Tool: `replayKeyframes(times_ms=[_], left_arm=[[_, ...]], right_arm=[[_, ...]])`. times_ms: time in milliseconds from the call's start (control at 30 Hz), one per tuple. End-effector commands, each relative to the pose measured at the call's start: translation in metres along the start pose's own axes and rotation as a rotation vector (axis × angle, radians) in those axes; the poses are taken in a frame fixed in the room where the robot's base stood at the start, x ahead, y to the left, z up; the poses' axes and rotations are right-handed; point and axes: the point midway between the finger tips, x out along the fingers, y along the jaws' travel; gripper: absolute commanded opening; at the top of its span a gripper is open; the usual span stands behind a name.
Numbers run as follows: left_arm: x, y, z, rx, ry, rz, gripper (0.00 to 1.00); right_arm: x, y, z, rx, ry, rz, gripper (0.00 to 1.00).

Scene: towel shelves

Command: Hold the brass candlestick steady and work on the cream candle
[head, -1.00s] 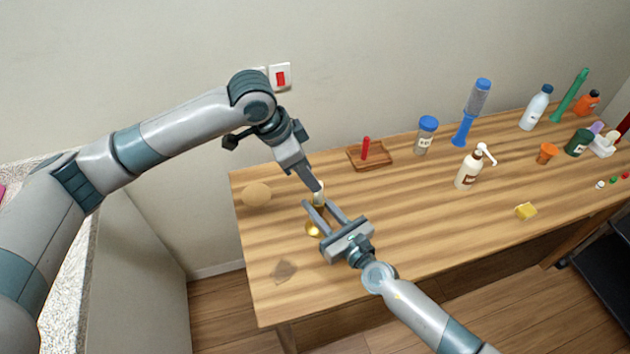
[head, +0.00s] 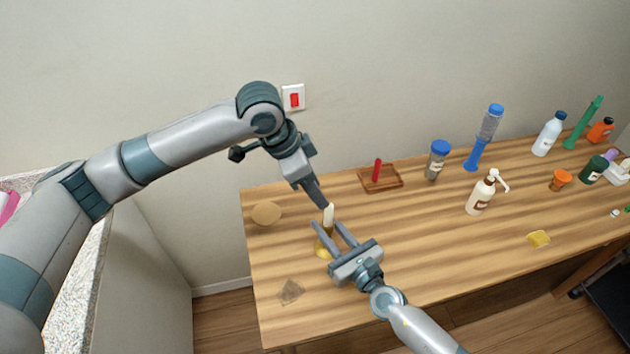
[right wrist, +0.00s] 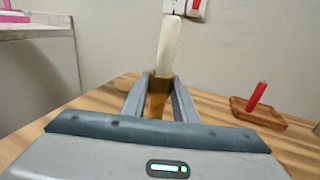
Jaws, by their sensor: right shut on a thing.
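The brass candlestick (head: 324,249) stands near the left end of the table, upright in the head view. My right gripper (head: 328,232) is shut on it, and the right wrist view shows its fingers on both sides of the brass cup (right wrist: 158,84). The cream candle (right wrist: 169,47) rises from that cup, leaning slightly right in this view. It also shows in the head view (head: 328,217). My left gripper (head: 321,203) points down at the candle's top. Its fingers are seen edge-on, so their gap and any contact with the candle are hidden.
A wooden tray with a red candle (head: 377,170) stands behind to the right. A round tan disc (head: 267,213) and a brownish flat piece (head: 290,291) lie left of the candlestick. A pump bottle (head: 480,195) and a yellow sponge (head: 538,238) stand farther right. The front middle is clear.

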Motion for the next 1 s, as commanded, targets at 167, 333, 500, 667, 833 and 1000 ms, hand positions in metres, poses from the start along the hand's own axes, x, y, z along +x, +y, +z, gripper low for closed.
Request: replayKeyframes(times_ms=[167, 333, 500, 667, 833, 1000], left_arm=[[0.0, 0.0, 0.0, 0.0, 0.0, 0.0, 0.38], [0.0, 0.0, 0.0, 0.0, 0.0, 0.0, 0.38], [0.0, 0.0, 0.0, 0.0, 0.0, 0.0, 0.38], [0.0, 0.0, 0.0, 0.0, 0.0, 0.0, 0.38], [0.0, 0.0, 0.0, 0.0, 0.0, 0.0, 0.38], [0.0, 0.0, 0.0, 0.0, 0.0, 0.0, 0.38]], right_arm=[[0.0, 0.0, 0.0, 0.0, 0.0, 0.0, 0.48], [0.0, 0.0, 0.0, 0.0, 0.0, 0.0, 0.48], [-0.002, 0.0, 0.0, 0.0, 0.0, 0.0, 0.48], [-0.011, 0.0, -0.001, 0.0, 0.001, 0.0, 0.48], [-0.033, 0.0, -0.001, -0.001, 0.002, 0.001, 0.48], [-0.063, 0.001, -0.001, -0.001, 0.003, 0.002, 0.48]])
